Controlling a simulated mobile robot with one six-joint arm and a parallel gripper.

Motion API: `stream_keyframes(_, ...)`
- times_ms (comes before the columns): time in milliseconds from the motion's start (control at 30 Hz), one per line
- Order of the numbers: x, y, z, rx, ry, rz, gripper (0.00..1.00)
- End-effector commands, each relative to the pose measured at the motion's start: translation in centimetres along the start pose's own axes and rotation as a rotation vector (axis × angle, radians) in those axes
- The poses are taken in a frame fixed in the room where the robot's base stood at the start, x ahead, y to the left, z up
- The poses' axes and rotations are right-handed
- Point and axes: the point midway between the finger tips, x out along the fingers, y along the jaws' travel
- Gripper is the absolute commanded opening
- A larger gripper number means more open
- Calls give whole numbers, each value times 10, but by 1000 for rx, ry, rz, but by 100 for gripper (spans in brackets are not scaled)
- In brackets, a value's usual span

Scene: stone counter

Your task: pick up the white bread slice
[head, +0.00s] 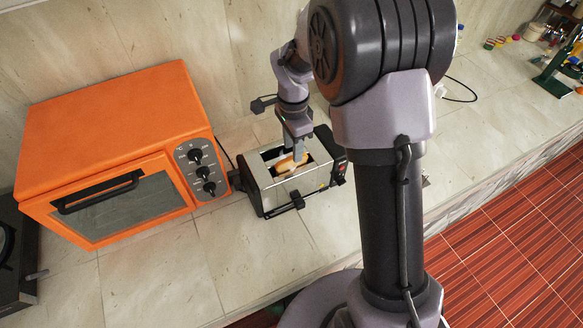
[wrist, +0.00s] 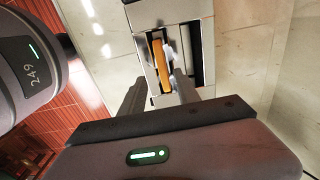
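The bread slice (head: 286,166) stands in a slot of the silver and black toaster (head: 262,188), with its top edge showing. In the wrist view the bread (wrist: 160,62) shows as a golden-brown strip with a paler patch along its right side. My gripper (head: 299,158) points down over the toaster, close to the bread. In the wrist view its two fingers (wrist: 160,82) are apart, one on each side of the near end of the bread. Whether either finger touches the bread cannot be told. The lower part of the slice is hidden inside the slot.
An orange toaster oven (head: 115,135) stands just left of the toaster. The wall is close behind. The toaster's black lever (head: 298,200) sticks out at the front. Bare counter (head: 250,250) lies in front. Small jars (head: 497,42) and a green device (head: 552,75) stand far right.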

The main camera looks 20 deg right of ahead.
Motion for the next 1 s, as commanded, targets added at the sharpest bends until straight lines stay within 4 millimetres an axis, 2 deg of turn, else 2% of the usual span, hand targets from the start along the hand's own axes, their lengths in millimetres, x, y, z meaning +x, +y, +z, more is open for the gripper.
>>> stream_keyframes(100,28,-4,2,0,-1,3,38)
stream_keyframes(200,42,-4,2,-1,-1,2,38)
stream_keyframes(467,46,-4,2,-1,0,0,38)
stream_keyframes(667,46,-4,2,0,0,0,0)
stream_keyframes(1000,45,-4,2,0,0,0,0)
